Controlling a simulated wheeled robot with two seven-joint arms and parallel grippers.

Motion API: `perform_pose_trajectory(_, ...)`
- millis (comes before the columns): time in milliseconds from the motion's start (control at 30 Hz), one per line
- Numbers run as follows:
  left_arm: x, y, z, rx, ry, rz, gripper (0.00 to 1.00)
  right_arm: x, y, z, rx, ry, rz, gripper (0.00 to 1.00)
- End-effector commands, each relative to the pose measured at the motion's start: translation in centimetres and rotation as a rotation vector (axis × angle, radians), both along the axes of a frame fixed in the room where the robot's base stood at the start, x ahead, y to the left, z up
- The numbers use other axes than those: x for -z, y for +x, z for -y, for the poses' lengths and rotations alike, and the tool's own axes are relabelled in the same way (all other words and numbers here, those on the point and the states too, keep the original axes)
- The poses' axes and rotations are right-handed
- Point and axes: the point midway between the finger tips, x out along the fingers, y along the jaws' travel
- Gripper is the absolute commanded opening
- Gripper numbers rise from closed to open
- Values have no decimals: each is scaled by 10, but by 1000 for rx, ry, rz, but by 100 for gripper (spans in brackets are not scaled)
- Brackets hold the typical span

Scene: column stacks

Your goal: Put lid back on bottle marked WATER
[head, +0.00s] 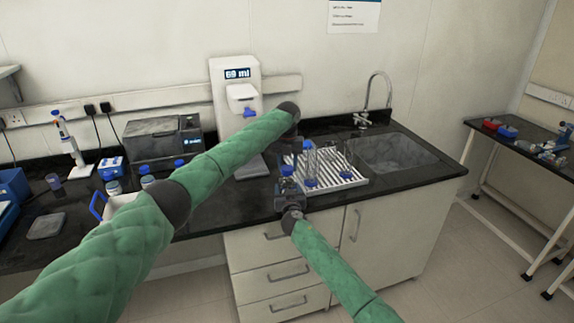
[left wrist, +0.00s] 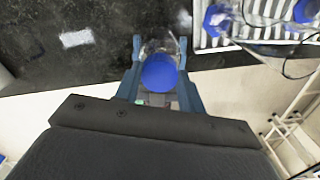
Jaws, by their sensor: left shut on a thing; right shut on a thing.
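A clear bottle (left wrist: 158,46) with a blue lid (left wrist: 159,73) is between the fingers of my left gripper (left wrist: 160,80) in the left wrist view. In the head view the blue lid (head: 287,170) shows at the bench's front edge, below my left gripper (head: 289,150) and just above my right gripper (head: 291,188). My left gripper is shut on the lid from above. My right gripper is shut on the bottle below it, mostly hidden by the grippers. I cannot read a WATER label or tell whether lid and bottle touch.
A white ribbed draining rack (head: 347,182) with blue-capped glassware stands just right of the grippers, before the sink (head: 390,152). A dispenser (head: 236,75) stands behind my left arm.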

Motion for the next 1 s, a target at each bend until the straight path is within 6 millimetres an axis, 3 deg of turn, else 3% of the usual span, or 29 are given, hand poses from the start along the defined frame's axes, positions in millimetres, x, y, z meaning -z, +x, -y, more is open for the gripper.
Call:
perform_pose_trajectory(300, -1, 2, -2, 341, 2, 5, 18, 1, -1, 0, 0, 0, -1, 0)
perform_pose_trajectory(667, -1, 2, -2, 375, 2, 5, 18, 1, -1, 0, 0, 0, -1, 0)
perform_pose_trajectory(700, -1, 2, -2, 375, 2, 5, 43, 2, -1, 0, 0, 0, -1, 0)
perform_pose_trajectory(800, -1, 2, -2, 375, 1, 4, 61, 2, -1, 0, 0, 0, -2, 0)
perform_pose_trajectory(1000, 0, 1, -1, 376, 1, 3, 61, 1, -1, 0, 0, 0, -1, 0)
